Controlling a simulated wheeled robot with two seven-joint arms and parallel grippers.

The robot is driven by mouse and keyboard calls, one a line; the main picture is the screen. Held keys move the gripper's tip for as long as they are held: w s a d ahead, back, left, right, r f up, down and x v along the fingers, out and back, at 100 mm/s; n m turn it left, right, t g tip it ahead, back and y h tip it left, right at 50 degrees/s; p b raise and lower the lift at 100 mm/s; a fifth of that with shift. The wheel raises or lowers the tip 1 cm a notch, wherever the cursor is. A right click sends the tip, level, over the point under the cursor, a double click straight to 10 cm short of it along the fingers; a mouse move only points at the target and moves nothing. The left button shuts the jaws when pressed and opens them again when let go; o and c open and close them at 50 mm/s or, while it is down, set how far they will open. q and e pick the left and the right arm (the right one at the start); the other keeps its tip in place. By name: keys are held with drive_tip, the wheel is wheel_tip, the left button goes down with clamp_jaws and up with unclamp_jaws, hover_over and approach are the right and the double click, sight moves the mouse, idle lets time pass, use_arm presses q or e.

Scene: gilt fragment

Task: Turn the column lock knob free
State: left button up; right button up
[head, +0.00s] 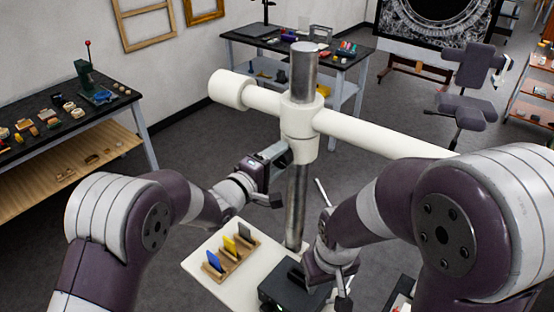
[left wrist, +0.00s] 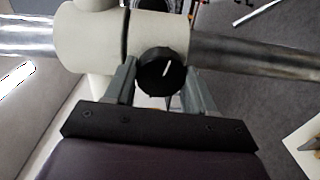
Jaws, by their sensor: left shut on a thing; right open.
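The column (head: 296,200) is a polished metal post with a cream collar (head: 301,140) that carries a long cream crossarm (head: 370,132). My left gripper (head: 277,152) is at the collar's left side. In the left wrist view the black round lock knob (left wrist: 163,72), with a white pointer line tilted slightly right of upright, sits on the cream collar (left wrist: 90,40). My left gripper (left wrist: 162,82) is shut on the knob, one finger on each side. In the head view the knob is hidden by the gripper. My right gripper (head: 335,280) is low, right of the column, open; its fingertips are partly hidden.
A white tabletop (head: 208,258) below holds a wooden rack (head: 236,268) with blue, yellow and grey cards. A black box (head: 290,290) stands by the column's foot. Workbenches stand left (head: 60,130) and behind (head: 335,60). A dark chair (head: 468,105) is at the back right.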

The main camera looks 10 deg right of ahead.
use_arm(q)
drive_tip(key=o, duration=1)
drive_tip(key=shift+a, duration=0.1)
drive_tip(key=shift+o, duration=0.2)
drive_tip(key=b+v, duration=0.2)
drive_tip(key=v, duration=0.1)
drive_tip(key=b+v, duration=0.1)
drive_tip(key=shift+s+a+f, duration=0.2)
drive_tip(key=shift+a+f, duration=0.15)
drive_tip(key=shift+a, duration=0.05)
drive_tip(key=b, duration=0.2)
approach(277, 161)
drive_tip(key=v, duration=0.3)
drive_tip(key=shift+a+r, duration=0.1)
drive_tip(key=shift+r, duration=0.2)
